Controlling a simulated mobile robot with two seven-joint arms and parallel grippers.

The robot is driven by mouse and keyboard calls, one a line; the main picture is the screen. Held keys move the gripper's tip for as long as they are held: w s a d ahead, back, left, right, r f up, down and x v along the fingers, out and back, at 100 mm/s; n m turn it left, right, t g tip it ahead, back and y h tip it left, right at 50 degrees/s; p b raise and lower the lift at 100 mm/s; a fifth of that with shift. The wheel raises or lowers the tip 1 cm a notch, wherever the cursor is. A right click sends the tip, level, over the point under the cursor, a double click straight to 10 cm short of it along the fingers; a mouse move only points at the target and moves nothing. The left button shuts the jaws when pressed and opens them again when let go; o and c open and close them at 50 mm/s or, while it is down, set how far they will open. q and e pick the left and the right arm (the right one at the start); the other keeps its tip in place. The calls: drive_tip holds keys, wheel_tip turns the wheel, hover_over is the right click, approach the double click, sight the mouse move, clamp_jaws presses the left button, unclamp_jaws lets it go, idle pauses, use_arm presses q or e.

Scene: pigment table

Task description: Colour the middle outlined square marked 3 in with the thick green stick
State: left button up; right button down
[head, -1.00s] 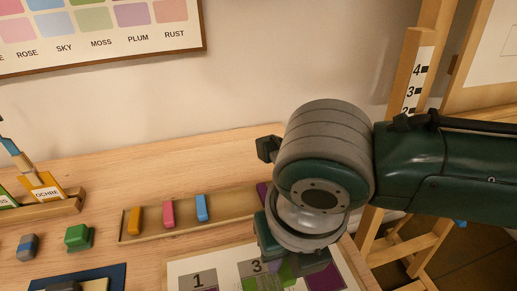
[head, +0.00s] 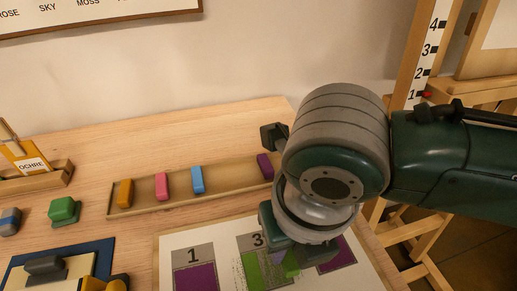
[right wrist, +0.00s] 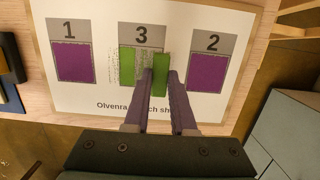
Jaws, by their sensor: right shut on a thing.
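The sheet (head: 210,236) lies on the table, with outlined squares marked 1, 3 and 2. In the right wrist view, the middle square marked 3 (right wrist: 127,67) has green on its left part and a pale speckled strip further right. Speckles also show on its grey header. My right gripper (right wrist: 161,88) is over the right part of this square, its fingers shut on the green stick (right wrist: 160,76), which is largely hidden between them. In the head view my right gripper (head: 287,258) covers part of the square.
The squares marked 1 (right wrist: 73,62) and 2 (right wrist: 208,73) are purple. A shallow tray (head: 225,187) behind the sheet holds ochre, pink, blue and purple sticks. A green block (head: 63,210) and a blue-edged pad (head: 103,252) lie at left. An easel stands at right.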

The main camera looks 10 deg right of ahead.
sight(260, 268)
drive_tip(key=shift+f+b, duration=0.6)
drive_tip(key=shift+f, duration=0.3)
idle(0.5)
drive_tip(key=shift+a+r, duration=0.15)
drive_tip(key=shift+a, duration=1.65)
drive_tip(key=shift+p, duration=0.35)
drive_tip(key=shift+d+p, duration=0.4)
drive_tip(key=shift+d, duration=0.4)
drive_tip(key=shift+d+f+p, duration=0.2)
drive_tip(key=shift+d+p, duration=0.2)
drive_tip(key=shift+d, duration=0.65)
drive_tip(key=shift+a, duration=0.45)
drive_tip(key=shift+a+r, duration=0.2)
drive_tip(key=shift+a, duration=1.2)
